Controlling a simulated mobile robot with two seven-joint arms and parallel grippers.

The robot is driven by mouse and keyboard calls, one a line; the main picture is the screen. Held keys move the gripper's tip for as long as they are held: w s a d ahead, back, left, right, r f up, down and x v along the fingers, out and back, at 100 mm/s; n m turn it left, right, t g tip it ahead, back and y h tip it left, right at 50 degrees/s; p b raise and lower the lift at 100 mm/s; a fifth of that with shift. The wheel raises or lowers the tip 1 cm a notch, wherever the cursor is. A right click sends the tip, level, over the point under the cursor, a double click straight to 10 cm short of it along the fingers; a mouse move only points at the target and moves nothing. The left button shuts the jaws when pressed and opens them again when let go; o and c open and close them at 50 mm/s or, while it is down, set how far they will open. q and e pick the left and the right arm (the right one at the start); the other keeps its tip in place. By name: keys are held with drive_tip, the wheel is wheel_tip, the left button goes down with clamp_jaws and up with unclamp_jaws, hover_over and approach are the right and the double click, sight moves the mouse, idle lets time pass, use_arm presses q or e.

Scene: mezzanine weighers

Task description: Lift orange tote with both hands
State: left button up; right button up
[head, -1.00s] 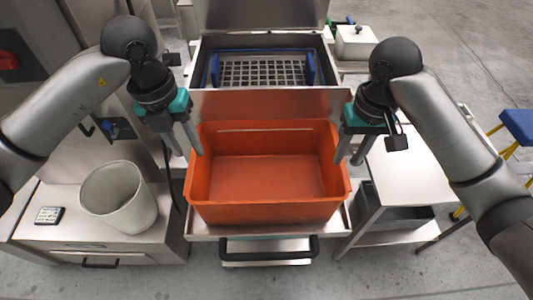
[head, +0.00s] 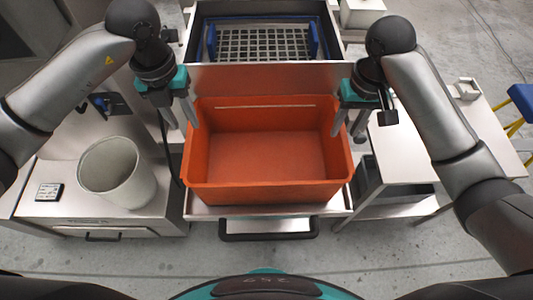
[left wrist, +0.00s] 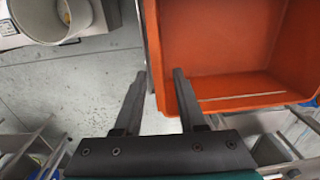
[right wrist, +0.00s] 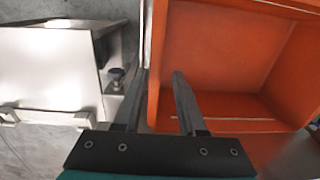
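The orange tote (head: 267,194) is empty and sits upright on a steel tray-like stand in the middle of the head view. My left gripper (head: 183,127) is open at the tote's left wall. In the left wrist view its fingers (left wrist: 155,85) are apart, with the tote's wall (left wrist: 168,75) near the right finger. My right gripper (head: 348,137) is open at the tote's right wall. In the right wrist view its fingers (right wrist: 157,85) lie either side of the wall's rim (right wrist: 154,60). I cannot tell whether either gripper touches the tote.
A pale bucket (head: 118,174) and a small scale-like display (head: 49,192) are on the left cabinet. A steel side table (head: 407,160) stands at the right. Behind the tote is a machine with a grid (head: 262,44). A dark handle (head: 268,235) is in front.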

sight(198, 148)
use_arm(q)
drive_tip(key=f, duration=1.1)
drive_tip(key=shift+d+f, duration=0.2)
drive_tip(key=shift+d, duration=0.05)
use_arm(e)
drive_tip(key=f, duration=1.1)
drive_tip(key=shift+a+f, duration=0.2)
use_arm(q)
drive_tip(key=shift+c, duration=0.3)
use_arm(e)
drive_tip(key=shift+c, duration=0.3)
